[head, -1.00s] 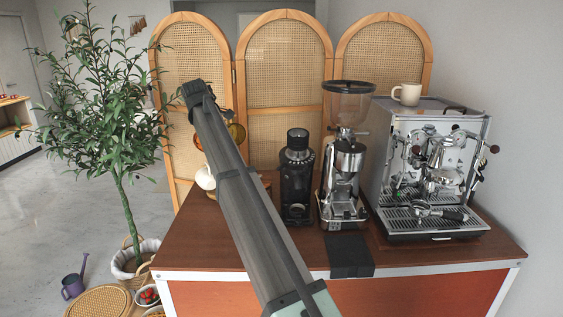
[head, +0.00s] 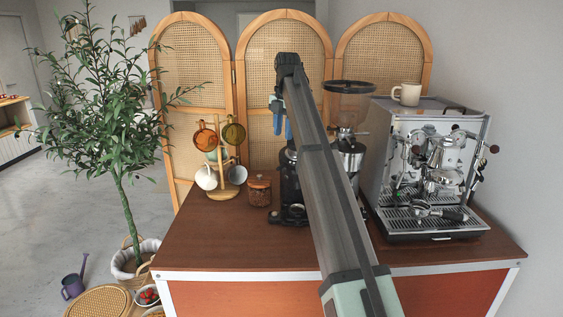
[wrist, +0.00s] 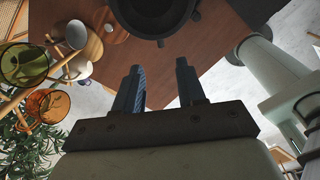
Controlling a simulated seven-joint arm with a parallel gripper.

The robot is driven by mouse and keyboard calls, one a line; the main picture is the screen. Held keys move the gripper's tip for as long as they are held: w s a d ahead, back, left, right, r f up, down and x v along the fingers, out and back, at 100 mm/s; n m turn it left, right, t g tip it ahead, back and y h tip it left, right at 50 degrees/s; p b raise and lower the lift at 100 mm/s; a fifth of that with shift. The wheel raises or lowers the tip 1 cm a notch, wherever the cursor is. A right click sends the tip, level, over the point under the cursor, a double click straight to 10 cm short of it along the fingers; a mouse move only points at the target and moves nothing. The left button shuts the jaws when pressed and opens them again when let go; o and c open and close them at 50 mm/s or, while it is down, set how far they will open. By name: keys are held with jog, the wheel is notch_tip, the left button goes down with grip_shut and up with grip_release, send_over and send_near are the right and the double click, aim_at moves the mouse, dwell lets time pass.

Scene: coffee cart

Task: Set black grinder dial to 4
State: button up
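The black grinder (head: 291,190) stands on the wooden cart, largely hidden behind my arm in the head view. Only a sliver of its collar (head: 291,153) shows, and I cannot read the dial setting. My gripper (head: 283,133) points down with blue fingers above the grinder's top, apart from it as far as I can tell. In the wrist view, my gripper (wrist: 158,66) is open with nothing between its fingers. A dark round part, apparently the grinder's top (wrist: 155,18), lies beyond the fingertips at the upper edge.
A chrome grinder (head: 348,158) with a hopper stands close on the right, partly behind my arm. The espresso machine (head: 430,170) is farther right. A mug tree (head: 223,175) and a lidded jar (head: 259,190) stand to the left. The cart top (head: 215,245) is clear at front left.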

aim_at(281, 160)
jog(key=f, duration=1.1)
jog(key=shift+w+a+f, duration=0.2)
jog(key=shift+w+a, duration=0.05)
jog(key=shift+a, duration=0.05)
grip_shut()
